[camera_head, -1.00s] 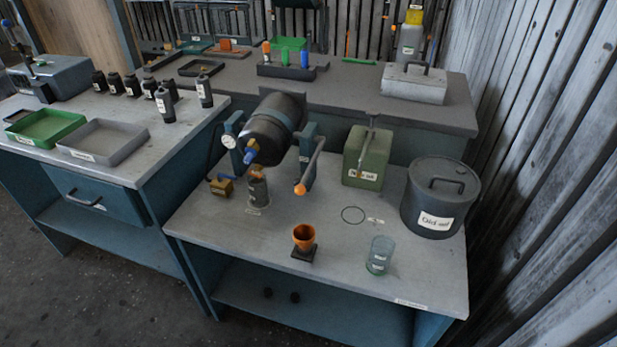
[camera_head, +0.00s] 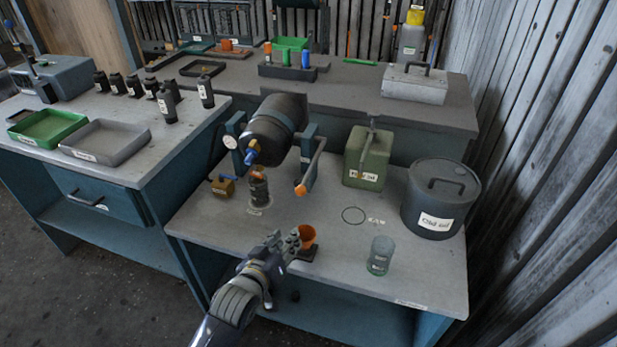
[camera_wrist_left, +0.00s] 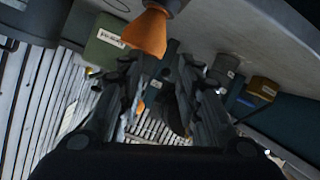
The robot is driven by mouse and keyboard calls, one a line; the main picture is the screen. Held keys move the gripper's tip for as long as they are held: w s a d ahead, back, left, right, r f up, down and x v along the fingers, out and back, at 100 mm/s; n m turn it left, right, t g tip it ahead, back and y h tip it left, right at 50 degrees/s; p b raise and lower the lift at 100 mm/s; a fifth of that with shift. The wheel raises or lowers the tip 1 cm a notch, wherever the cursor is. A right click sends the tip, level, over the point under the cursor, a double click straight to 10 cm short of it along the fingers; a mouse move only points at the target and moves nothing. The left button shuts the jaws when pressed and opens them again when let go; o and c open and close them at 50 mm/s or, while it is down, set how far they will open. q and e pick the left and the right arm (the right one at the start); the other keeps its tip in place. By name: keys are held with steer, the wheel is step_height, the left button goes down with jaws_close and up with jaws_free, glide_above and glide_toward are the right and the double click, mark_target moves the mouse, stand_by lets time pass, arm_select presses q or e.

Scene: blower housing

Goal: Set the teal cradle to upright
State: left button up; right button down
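The teal cradle (camera_head: 310,147) stands on the near bench and holds a dark drum (camera_head: 272,130) between its two posts. The drum is tilted, with its blue-tipped nozzle end (camera_head: 252,152) low toward the front left. A lever with an orange knob (camera_head: 300,190) hangs down at the cradle's right post. My left gripper (camera_head: 293,238) is over the bench's front edge, in front of the cradle and apart from it. Its fingers are spread and empty in the left wrist view (camera_wrist_left: 160,75). My right gripper is out of view.
An orange funnel (camera_head: 308,236) stands close beside my left gripper and shows in the left wrist view (camera_wrist_left: 147,33). A dark canister (camera_head: 258,190) stands below the nozzle. A glass (camera_head: 380,256), a green can (camera_head: 367,160) and a lidded pot (camera_head: 440,197) are to the right.

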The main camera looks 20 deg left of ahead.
mark_target(309, 178)
arm_select(q)
steer(key=w+r+t, duration=0.1)
steer(key=w+r, duration=0.1)
steer(key=w+r+n+t, duration=0.1)
steer(key=w+r+t, duration=0.1)
steer(key=w, duration=0.1)
steer(key=w+r+n+t, duration=0.1)
steer(key=w+r, duration=0.1)
steer(key=w, duration=0.1)
steer(key=shift+w+r+h, duration=0.1)
steer(key=shift+r+h, duration=0.1)
steer(key=shift+h, duration=0.1)
steer(key=w, duration=0.6)
steer(key=w+d, duration=0.1)
steer(key=w, duration=0.2)
steer(key=shift+w, duration=0.2)
jaws_close()
